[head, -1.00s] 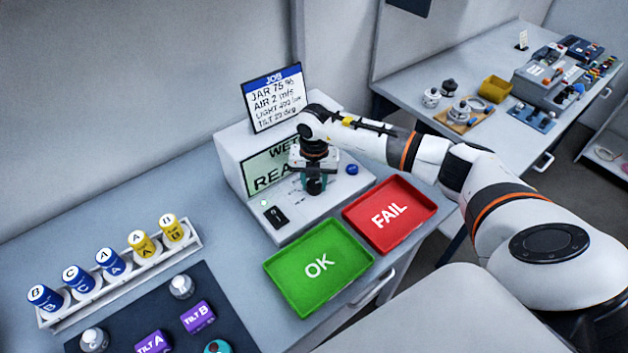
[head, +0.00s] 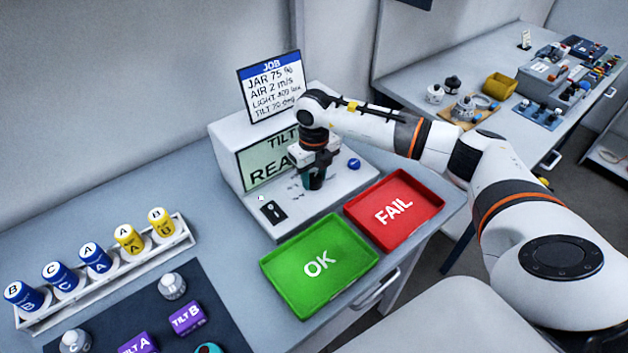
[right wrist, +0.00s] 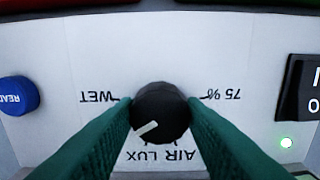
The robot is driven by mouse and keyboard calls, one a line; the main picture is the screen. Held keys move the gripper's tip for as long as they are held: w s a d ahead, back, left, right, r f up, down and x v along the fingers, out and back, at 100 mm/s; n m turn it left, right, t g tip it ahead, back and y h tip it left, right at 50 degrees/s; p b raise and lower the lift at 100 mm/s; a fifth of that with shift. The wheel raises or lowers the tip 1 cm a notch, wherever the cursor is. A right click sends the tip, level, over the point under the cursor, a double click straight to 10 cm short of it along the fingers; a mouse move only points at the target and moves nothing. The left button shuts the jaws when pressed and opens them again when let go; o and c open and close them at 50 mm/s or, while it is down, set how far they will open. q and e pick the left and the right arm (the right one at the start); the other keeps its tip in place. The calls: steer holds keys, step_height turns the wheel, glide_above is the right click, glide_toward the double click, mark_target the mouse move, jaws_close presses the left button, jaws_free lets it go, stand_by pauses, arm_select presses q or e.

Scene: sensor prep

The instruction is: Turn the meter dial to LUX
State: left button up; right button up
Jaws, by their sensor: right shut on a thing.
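The meter (head: 355,185) is a white console with a green screen (head: 265,170) whose upper line reads TILT and lower line starts REA. The black dial (right wrist: 162,108) shows in the right wrist view. Its white pointer mark aims down and left in that view. Labels WET, 75 % and AIR LUX (right wrist: 160,156) are printed around it. My right gripper (head: 314,183) points down over the console. Its green fingers (right wrist: 162,118) are shut on the dial from both sides. In the head view the gripper hides the dial. My left gripper is out of view.
A blue READ button (right wrist: 18,95) and a black switch (head: 272,211) flank the dial. A green OK tray (head: 345,273) and a red FAIL tray (head: 418,187) lie in front. A job card (head: 271,87) stands on top. Labelled jars fill a rack (head: 120,270) at left.

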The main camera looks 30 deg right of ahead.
mark_target(314, 178)
steer(key=n+b, duration=0.2)
steer(key=n, duration=0.2)
steer(key=shift+f+b, duration=0.1)
steer(key=shift+b, duration=0.25)
steer(key=shift+n+b, duration=0.75)
steer(key=shift+n, duration=0.95)
steer(key=o, duration=1)
step_height(314, 178, up, 12)
steer(key=b, duration=0.2)
